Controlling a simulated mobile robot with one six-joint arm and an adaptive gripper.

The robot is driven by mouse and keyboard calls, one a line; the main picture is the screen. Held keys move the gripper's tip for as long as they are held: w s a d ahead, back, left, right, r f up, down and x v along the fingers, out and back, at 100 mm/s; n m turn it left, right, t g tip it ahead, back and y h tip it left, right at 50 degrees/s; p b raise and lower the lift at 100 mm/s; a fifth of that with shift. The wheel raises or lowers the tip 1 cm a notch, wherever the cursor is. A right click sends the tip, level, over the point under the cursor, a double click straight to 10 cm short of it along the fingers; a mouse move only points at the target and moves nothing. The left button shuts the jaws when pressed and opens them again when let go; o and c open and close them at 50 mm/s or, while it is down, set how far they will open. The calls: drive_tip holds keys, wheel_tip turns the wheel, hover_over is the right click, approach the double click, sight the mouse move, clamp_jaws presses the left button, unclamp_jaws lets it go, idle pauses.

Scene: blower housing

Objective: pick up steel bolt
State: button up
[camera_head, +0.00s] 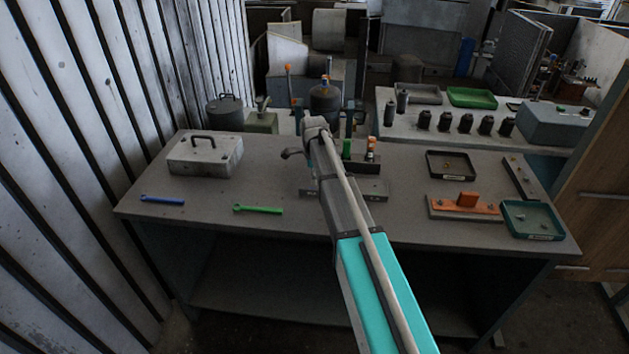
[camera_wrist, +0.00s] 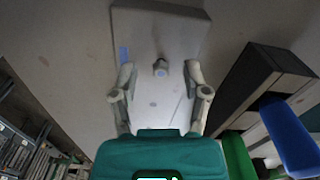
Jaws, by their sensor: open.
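A small grey piece with a pale round end, apparently the steel bolt (camera_wrist: 160,68), shows in the wrist view against a flat grey plate (camera_wrist: 160,30). My gripper (camera_wrist: 160,77) is open, with one finger on each side of the bolt and a visible gap to both. Whether the fingertips are level with the bolt is hard to tell. In the head view my arm reaches over the bench and hides the bolt and the gripper's fingers. A low grey plate with small labels (camera_head: 372,189) shows beside my arm there.
The bench (camera_head: 265,180) holds a grey case (camera_head: 205,154), a blue wrench (camera_head: 162,200), a green wrench (camera_head: 258,209), an orange fixture (camera_head: 464,204) and two trays (camera_head: 451,164), (camera_head: 532,220). A black block (camera_wrist: 262,85) with a blue handle (camera_wrist: 290,135) stands close right of my gripper.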

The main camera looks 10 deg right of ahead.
clamp_jaws()
idle(0.3)
idle(0.4)
drive_tip(key=shift+r+p, duration=0.95)
drive_tip(key=shift+p, duration=0.05)
wheel_tip(320, 180, up, 2)
drive_tip(key=shift+s+r+p, duration=0.15)
drive_tip(key=shift+r+p, duration=0.1)
drive_tip(key=shift+p, duration=1)
drive_tip(key=s+r+p, duration=0.9)
drive_tip(key=s, duration=0.4)
drive_tip(key=shift+s+a, duration=0.35)
